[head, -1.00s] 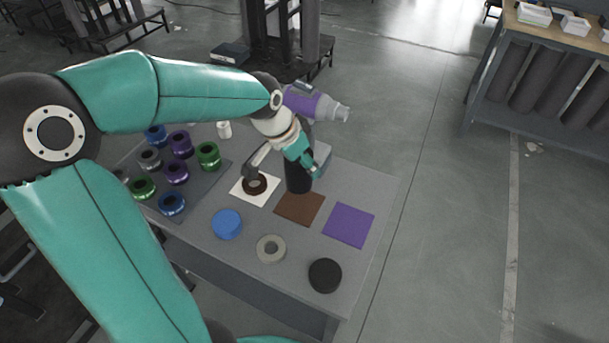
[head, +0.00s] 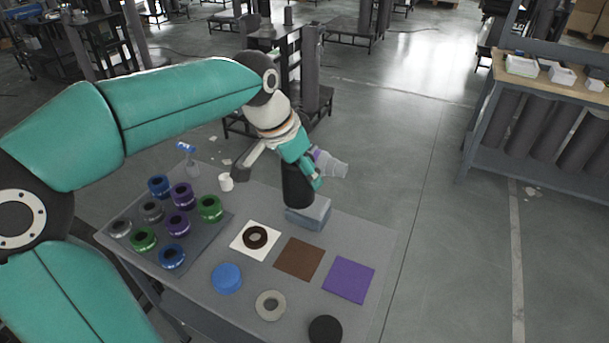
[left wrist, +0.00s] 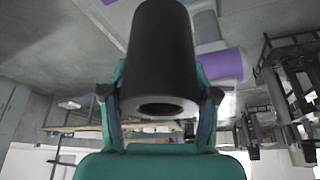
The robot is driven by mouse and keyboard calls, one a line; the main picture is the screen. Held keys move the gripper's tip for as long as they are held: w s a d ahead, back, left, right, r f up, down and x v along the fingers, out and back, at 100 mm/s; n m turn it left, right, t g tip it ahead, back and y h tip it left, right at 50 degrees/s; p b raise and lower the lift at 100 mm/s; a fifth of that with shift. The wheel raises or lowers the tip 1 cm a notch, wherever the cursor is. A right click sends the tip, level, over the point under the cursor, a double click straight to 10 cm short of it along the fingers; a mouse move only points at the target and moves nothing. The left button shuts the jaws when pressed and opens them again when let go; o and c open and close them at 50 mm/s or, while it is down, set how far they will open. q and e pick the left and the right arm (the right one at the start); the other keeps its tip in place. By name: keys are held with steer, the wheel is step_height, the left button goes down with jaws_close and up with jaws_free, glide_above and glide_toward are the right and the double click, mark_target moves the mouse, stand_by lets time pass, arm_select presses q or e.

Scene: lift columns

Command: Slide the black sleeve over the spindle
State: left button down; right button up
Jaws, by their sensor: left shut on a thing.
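The black sleeve (head: 297,187) is held upright by my left gripper (head: 306,170), above and just in front of a grey block (head: 312,216) at the table's back. In the left wrist view the sleeve (left wrist: 162,55) is between the fingers (left wrist: 160,95), with its open bore facing the camera. Behind my gripper a purple part with a pale grey stepped nose (head: 332,165) points right and looks like the spindle. My gripper and the sleeve hide part of it. A purple cylinder (left wrist: 222,65) shows beside the sleeve in the left wrist view. My right gripper is out of view.
A tray (head: 205,243) with several coloured rings is at left. A white mat (head: 240,250) with a dark ring, a brown mat (head: 298,258), a purple mat (head: 349,280) and several discs are in front. A white cup (head: 226,181) stands behind.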

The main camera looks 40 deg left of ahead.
arm_select(q)
step_height(320, 180, up, 5)
steer(key=p, duration=0.3)
steer(key=shift+f, duration=0.15)
steer(key=shift+f, duration=0.1)
